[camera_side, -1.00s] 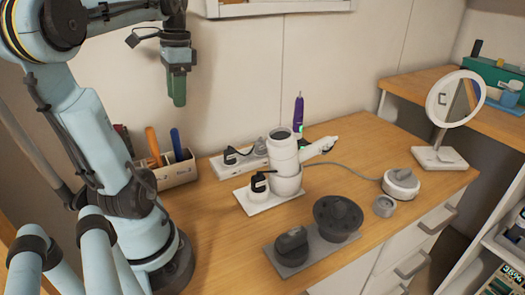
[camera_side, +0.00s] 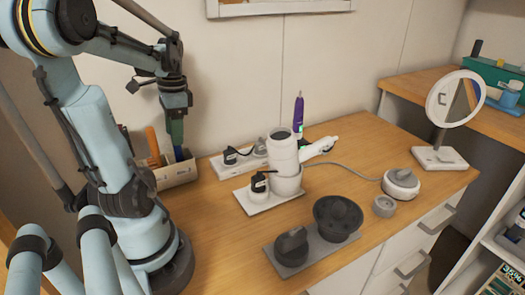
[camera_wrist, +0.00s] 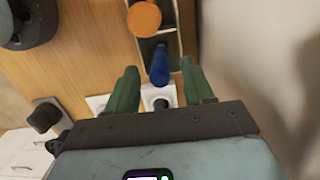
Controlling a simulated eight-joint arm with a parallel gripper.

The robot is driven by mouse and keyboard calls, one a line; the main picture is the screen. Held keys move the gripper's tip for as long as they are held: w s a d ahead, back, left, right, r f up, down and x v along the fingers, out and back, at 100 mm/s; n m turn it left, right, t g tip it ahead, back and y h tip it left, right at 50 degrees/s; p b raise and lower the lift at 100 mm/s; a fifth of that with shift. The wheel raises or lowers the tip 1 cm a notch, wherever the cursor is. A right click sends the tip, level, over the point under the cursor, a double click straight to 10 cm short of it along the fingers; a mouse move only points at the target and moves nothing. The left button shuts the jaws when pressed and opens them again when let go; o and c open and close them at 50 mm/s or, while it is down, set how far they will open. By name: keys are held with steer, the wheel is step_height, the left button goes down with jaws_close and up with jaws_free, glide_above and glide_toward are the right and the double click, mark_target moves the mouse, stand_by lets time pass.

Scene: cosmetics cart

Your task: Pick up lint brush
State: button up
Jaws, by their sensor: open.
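A blue handle (camera_wrist: 160,66) and an orange handle (camera_wrist: 144,18) stand upright in a small organizer box (camera_side: 178,176). I cannot tell for certain which of them belongs to the lint brush. In the wrist view the blue handle shows between my two green fingers, with space on both sides. My gripper (camera_side: 177,130) points down just above the right part of the box, and its fingers partly hide the blue handle in the side view. My gripper (camera_wrist: 160,80) is open and holds nothing. The orange handle (camera_side: 153,146) stands to the left in the side view.
Right of the box are a white tray (camera_side: 222,168), a white hair-dryer stand (camera_side: 284,158) and a purple tool (camera_side: 298,112). A grey tray with dark attachments (camera_side: 320,247) lies nearer the front. A round mirror (camera_side: 453,98) stands far right. The wall is close behind the box.

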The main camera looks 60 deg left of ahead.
steer(key=shift+s+f, duration=0.1)
steer(key=shift+f, duration=0.8)
steer(key=shift+c, duration=0.3)
jaws_close()
